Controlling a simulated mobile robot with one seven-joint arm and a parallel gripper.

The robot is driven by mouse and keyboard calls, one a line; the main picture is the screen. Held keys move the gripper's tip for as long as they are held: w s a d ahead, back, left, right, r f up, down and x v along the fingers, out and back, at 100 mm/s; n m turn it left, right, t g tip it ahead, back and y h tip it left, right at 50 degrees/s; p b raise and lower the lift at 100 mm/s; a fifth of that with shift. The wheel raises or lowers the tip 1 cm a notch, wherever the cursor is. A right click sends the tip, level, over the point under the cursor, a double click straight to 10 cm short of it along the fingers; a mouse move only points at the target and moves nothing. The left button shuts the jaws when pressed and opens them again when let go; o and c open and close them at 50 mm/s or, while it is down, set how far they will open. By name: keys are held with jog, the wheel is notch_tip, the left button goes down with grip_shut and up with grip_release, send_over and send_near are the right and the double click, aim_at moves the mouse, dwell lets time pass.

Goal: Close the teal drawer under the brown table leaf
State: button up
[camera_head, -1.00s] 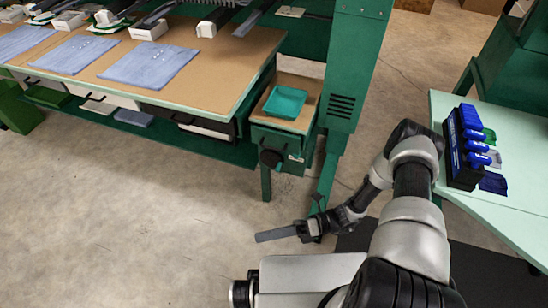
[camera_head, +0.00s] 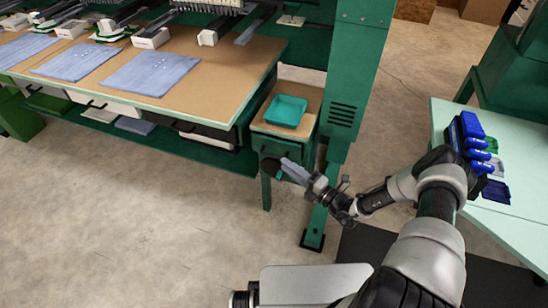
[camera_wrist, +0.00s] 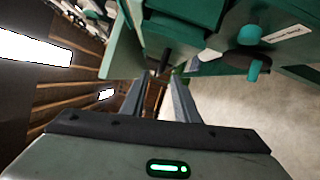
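The brown table leaf (camera_head: 259,123) is a small board beside the large table, with a teal tray (camera_head: 285,111) on it. Under it is a teal-green drawer front (camera_head: 295,150) with a round black knob (camera_head: 270,166). I cannot tell how far the drawer stands out. My gripper (camera_head: 288,166) is just in front of this drawer front, overlapping its lower part; contact cannot be told. In the wrist view my gripper (camera_wrist: 157,80) has its two fingers apart with nothing clearly held. A black round part (camera_wrist: 243,57) with teal pieces and a white label show to the right there.
A green post (camera_head: 343,110) stands right of the leaf. The large brown-topped table (camera_head: 215,95) with blue cloths is on the left. A pale green table (camera_head: 520,215) with a dark rack of blue items (camera_head: 470,135) is at right. Floor at lower left is clear.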

aim_at(274, 157)
jog(key=x, duration=0.7)
grip_shut()
